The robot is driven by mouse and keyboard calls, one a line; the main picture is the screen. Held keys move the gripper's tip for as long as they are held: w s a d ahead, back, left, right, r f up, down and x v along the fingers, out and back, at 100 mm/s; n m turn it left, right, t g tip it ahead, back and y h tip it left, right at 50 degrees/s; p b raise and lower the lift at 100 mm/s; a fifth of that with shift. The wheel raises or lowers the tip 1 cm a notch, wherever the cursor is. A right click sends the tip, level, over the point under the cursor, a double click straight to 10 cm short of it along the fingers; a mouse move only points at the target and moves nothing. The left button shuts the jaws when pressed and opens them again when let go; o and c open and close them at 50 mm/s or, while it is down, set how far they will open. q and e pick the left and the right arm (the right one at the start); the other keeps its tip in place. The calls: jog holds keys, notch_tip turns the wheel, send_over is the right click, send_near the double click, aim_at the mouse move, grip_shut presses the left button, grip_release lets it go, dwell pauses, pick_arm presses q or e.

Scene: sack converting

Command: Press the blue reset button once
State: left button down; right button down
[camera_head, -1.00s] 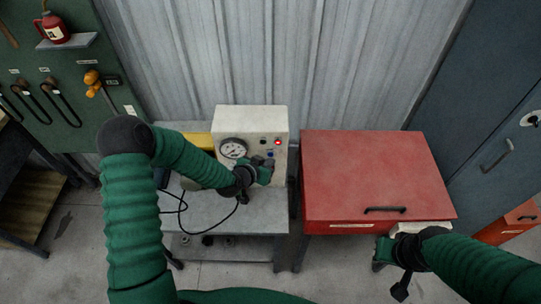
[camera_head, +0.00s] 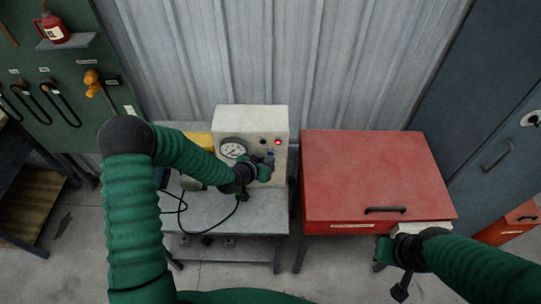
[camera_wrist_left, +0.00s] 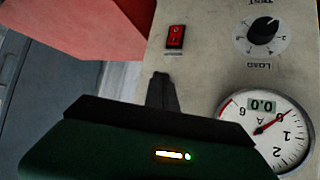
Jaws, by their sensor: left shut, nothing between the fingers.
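The cream control box (camera_head: 252,118) stands on the grey bench. A small blue spot (camera_head: 270,153), likely the blue button, shows on its front panel just above my left gripper (camera_head: 270,163). My left gripper is shut and empty, its fingertips close to the panel; I cannot tell whether they touch it. In the left wrist view, the shut fingers (camera_wrist_left: 162,90) point at the panel, which appears upside down, and no blue button is visible there. My right gripper (camera_head: 386,249) is by the lower right of the red cabinet; its jaws are unclear.
The left wrist view shows a red rocker switch (camera_wrist_left: 175,37) and a black knob (camera_wrist_left: 263,30). A red cabinet (camera_head: 370,175) stands right of the bench (camera_head: 235,215). A black cable loops over the bench.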

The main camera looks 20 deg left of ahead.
dwell(0.5)
pick_arm(q)
jog(key=shift+s+d, duration=0.2)
jog(key=shift+s, duration=0.5)
jog(key=s, duration=0.2)
jog(key=s+d, duration=0.1)
jog(key=s, duration=0.1)
jog(key=shift+s+d, duration=0.2)
jog(key=shift+s, duration=0.2)
jog(key=shift+f, duration=0.1)
dwell(0.3)
jog(key=s+a+n+g+y+b, duration=0.1)
jog(key=s+g+b, duration=0.3)
jog(key=s, duration=0.6)
jog(key=s+a+n+g+y+b, duration=0.1)
jog(key=s+a+g+b, duration=0.1)
jog(key=s+b, duration=0.4)
jog(key=shift+s+a+f+n+g+y, duration=0.15)
jog(key=shift+s+a+n+g+y, duration=0.2)
jog(key=shift+s+g, duration=1.15)
